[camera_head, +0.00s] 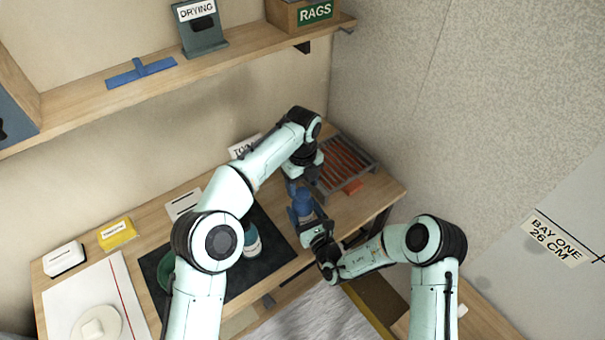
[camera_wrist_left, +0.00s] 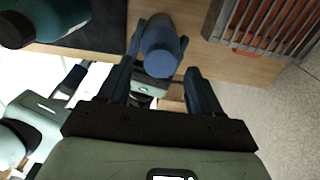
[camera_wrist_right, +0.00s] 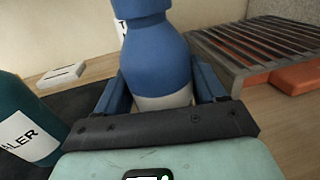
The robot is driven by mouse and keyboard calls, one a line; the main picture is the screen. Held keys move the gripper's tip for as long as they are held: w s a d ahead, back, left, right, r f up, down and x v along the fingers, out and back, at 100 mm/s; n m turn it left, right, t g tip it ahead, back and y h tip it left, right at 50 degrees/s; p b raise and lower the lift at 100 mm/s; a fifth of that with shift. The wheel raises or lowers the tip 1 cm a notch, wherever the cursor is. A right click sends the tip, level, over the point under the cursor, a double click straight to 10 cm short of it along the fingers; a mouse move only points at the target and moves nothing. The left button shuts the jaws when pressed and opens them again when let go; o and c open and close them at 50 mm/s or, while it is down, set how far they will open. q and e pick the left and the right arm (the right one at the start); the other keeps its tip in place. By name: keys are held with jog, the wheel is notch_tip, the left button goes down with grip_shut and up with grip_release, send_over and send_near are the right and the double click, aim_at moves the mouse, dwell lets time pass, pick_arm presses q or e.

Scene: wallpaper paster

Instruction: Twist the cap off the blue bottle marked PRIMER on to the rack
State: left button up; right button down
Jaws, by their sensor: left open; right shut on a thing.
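The blue bottle (camera_head: 303,207) stands upright near the front of the workbench, its label turned out of sight. In the right wrist view the bottle (camera_wrist_right: 157,62) sits between the fingers of my right gripper (camera_wrist_right: 160,95), shut on its body from the front. Its blue cap (camera_wrist_left: 161,58) shows from above in the left wrist view. My left gripper (camera_wrist_left: 162,85) is open above the bottle, its fingers either side of the cap and apart from it. The rack (camera_head: 345,166) is a grey slatted grate over an orange-red tray, right of the bottle.
A teal bottle marked with letters ending in "LER" (camera_wrist_right: 30,120) stands on the dark mat (camera_head: 282,240) left of the blue bottle. An orange-red block (camera_head: 352,187) lies at the rack's front edge. A shelf (camera_head: 240,60) runs above the bench; a wall closes the right.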

aim_at(303, 192)
pick_arm(q)
jog(key=shift+f, duration=1.5)
